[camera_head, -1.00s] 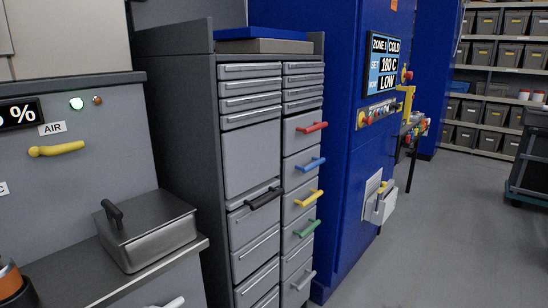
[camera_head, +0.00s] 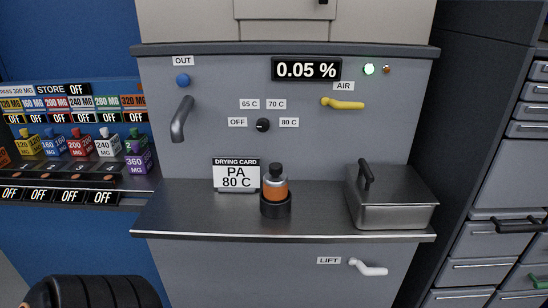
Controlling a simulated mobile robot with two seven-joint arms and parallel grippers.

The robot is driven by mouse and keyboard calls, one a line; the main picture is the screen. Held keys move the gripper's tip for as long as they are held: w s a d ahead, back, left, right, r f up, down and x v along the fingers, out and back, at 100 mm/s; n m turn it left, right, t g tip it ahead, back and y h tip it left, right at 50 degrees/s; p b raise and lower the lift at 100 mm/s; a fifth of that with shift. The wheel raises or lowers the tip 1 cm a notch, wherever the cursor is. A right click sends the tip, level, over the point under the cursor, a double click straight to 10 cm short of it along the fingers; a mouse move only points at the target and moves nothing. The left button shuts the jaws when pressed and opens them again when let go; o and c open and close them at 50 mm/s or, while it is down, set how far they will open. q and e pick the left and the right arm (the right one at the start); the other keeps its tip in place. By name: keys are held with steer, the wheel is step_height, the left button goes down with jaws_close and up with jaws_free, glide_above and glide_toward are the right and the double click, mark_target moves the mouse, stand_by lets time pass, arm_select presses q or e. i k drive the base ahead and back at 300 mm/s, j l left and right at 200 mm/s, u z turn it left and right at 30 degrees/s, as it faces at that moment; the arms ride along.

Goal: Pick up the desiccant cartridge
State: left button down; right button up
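The desiccant cartridge appears to be the orange cylinder with a clear upper band and black cap (camera_head: 275,184). It stands upright in a black round cup (camera_head: 275,208) on the steel shelf (camera_head: 180,215) of the grey dryer cabinet. Its lower end is hidden in the cup. Neither of my grippers is in view.
A drying card (camera_head: 236,175) reading PA 80 C stands just left of the cartridge. A lidded steel box (camera_head: 393,212) sits to its right. A dial (camera_head: 263,125), grey lever (camera_head: 181,118) and yellow handle (camera_head: 343,104) are above. A black ribbed thing (camera_head: 95,292) fills the lower left.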

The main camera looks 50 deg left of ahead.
mark_target(275, 180)
steer(key=u, duration=1.55)
